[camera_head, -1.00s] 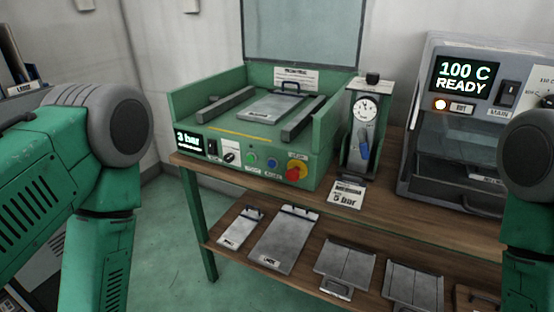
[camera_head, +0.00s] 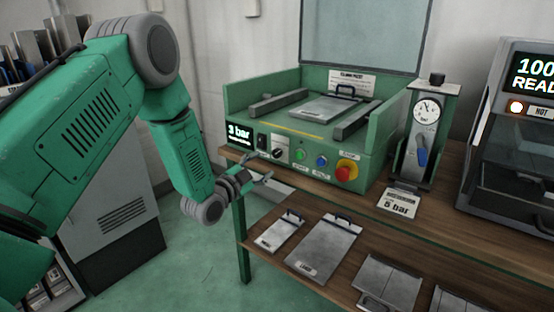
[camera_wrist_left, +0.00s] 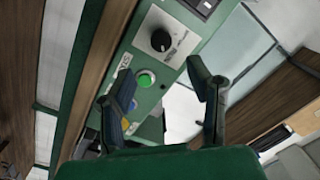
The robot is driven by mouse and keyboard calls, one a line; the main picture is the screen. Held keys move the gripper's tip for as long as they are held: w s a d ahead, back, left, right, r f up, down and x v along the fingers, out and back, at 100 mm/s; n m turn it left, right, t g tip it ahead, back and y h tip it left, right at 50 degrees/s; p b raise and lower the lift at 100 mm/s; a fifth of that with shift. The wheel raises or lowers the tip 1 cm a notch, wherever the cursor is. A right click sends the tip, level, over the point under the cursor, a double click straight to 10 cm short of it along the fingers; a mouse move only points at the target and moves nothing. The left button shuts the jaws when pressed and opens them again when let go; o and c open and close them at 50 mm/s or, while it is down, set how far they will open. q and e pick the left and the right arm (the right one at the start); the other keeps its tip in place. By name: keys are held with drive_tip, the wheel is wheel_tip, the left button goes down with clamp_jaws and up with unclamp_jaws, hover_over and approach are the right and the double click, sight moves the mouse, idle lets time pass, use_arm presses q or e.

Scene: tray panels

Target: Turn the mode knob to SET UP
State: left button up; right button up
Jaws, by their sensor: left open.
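The mode knob (camera_head: 278,153) is a small black dial on a light plate, low on the green press's front panel, right of the "3 bar" display (camera_head: 240,134). My left gripper (camera_head: 265,167) is in front of the panel, just left of and below the knob. In the wrist view its two fingers (camera_wrist_left: 160,78) are spread apart with nothing between them. The knob lies beyond the fingertips, and the fingers look clear of it. My right gripper is out of view.
Right of the knob are a green button (camera_head: 300,155), a blue button (camera_head: 321,160) and a red stop knob (camera_head: 346,170). A gauge stand (camera_head: 426,110) and a heater (camera_head: 520,130) stand further right. Metal plates (camera_head: 325,245) lie on the lower shelf.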

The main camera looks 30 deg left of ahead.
sight(275, 155)
use_arm(q)
drive_tip(key=w, duration=0.2)
drive_tip(key=w+b, duration=0.1)
drive_tip(key=w, duration=0.4)
drive_tip(key=shift+w+a+f, duration=0.1)
drive_tip(key=shift+a+f, duration=0.2)
drive_tip(key=shift+a, duration=0.1)
drive_tip(key=shift+w+d+r, duration=0.2)
drive_tip(key=shift+w+d, duration=0.15)
drive_tip(key=shift+d, duration=0.05)
drive_tip(key=shift+a+f, duration=0.15)
drive_tip(key=shift+a, duration=0.2)
clamp_jaws()
